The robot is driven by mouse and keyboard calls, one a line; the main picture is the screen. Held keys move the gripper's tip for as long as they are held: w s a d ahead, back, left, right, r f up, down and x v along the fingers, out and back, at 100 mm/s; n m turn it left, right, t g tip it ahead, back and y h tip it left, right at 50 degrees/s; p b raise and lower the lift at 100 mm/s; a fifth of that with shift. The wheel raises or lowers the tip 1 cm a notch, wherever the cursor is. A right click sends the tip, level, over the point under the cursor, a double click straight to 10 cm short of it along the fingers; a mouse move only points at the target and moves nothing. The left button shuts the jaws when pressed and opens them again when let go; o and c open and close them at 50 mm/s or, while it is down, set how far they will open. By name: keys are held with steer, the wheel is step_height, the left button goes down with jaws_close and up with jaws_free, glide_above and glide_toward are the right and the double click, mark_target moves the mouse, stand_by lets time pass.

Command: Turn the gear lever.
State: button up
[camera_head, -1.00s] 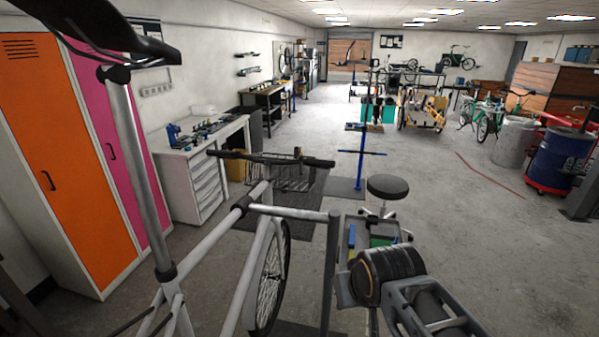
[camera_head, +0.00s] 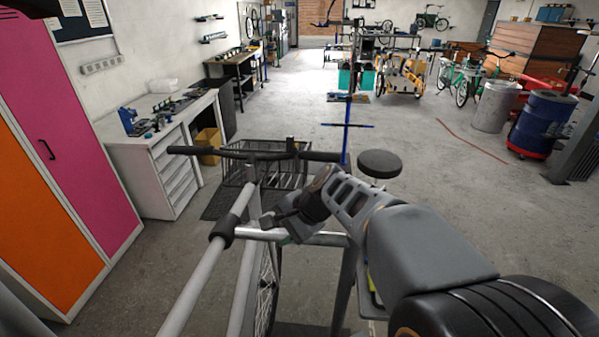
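A grey bike frame (camera_head: 205,275) with a dark straight handlebar (camera_head: 215,152) stands in front of me. A small dark upright piece (camera_head: 290,146) sits on the right part of the handlebar; I cannot tell whether it is the gear lever. No other part is clear enough to be named the lever. My arm reaches in from the lower right. My gripper (camera_head: 278,222) is beside the upper frame tubes, below and nearer than the handlebar. Its fingers are small and dark against the tubes, so their opening and any contact are unclear.
A wire basket (camera_head: 262,165) is in front of the handlebar. A round black stool (camera_head: 380,163) and a blue stand (camera_head: 348,125) are beyond. A white workbench (camera_head: 150,150) and lockers (camera_head: 60,150) line the left. A blue drum (camera_head: 541,125) stands right. The middle floor is clear.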

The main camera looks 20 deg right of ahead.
mark_target(280, 231)
steer(key=w+m, duration=0.1)
steer(key=w+m+y, duration=0.1)
steer(key=m, duration=0.1)
steer(key=w+f+m+t, duration=0.1)
steer(key=w, duration=0.1)
steer(key=shift+d+m+y+b, duration=0.3)
steer(key=shift+d+m+y, duration=0.1)
steer(key=w+d+f+m+t+h+b, duration=0.1)
steer(key=w+d+m+t, duration=0.4)
steer(key=d+m, duration=0.5)
steer(key=w+d+f+m+t+h+b, duration=0.1)
steer(key=w+d+m+t, duration=0.2)
steer(key=d+m+t, duration=0.7)
steer(key=w+a+g+p, duration=0.1)
steer(key=w+a, duration=0.1)
steer(key=w, duration=0.2)
steer(key=w+a+m+g+p, duration=0.1)
steer(key=w+a, duration=0.1)
steer(key=w, duration=0.2)
steer(key=w+a+g+p, duration=0.1)
steer(key=w, duration=0.3)
steer(key=shift+w+a+m, duration=0.1)
steer(key=shift+a+m, duration=0.3)
steer(key=shift+r, duration=0.1)
steer(key=shift+c, duration=0.4)
jaws_close()
